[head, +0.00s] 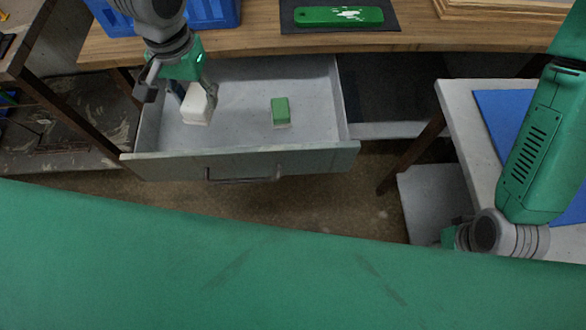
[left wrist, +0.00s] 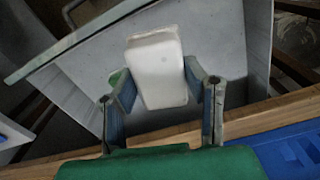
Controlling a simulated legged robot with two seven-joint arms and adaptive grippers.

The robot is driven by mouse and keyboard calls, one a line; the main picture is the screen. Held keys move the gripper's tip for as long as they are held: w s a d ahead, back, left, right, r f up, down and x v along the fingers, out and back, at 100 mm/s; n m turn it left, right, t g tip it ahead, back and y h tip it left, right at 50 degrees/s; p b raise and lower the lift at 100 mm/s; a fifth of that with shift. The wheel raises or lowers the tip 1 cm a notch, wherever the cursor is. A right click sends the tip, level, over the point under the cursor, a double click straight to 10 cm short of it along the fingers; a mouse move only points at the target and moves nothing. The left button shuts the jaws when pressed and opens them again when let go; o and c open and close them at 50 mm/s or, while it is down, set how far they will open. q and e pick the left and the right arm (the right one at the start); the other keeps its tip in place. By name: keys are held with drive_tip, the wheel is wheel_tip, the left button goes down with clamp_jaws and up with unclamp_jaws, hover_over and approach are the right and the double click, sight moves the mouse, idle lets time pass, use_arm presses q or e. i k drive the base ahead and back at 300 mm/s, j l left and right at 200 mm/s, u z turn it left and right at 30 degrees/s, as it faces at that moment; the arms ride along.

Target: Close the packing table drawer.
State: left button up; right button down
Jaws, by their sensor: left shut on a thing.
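The packing table drawer (head: 240,161) is pulled out below the wooden tabletop, with its handle (head: 240,178) on the front. My left gripper (head: 196,98) is inside the drawer's outline at the left. It is shut on a white block (head: 199,106), which also shows between the fingers in the left wrist view (left wrist: 156,65). I cannot tell whether the block touches the drawer floor. A green block (head: 280,110) sits in the middle of the drawer. My right gripper (head: 452,236) shows only in part at the lower right; its fingers are hidden.
The wooden tabletop (head: 270,42) carries a blue crate (head: 212,12) and a green object (head: 338,17) on a dark mat. A pale side table (head: 456,120) with a blue sheet stands at right. Open floor lies before the drawer.

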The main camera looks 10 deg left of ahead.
sight(240, 140)
drive_tip(key=k+j+u, duration=0.15)
drive_tip(key=k, duration=0.25)
drive_tip(key=k+j+u, duration=0.2)
drive_tip(key=k+j, duration=0.2)
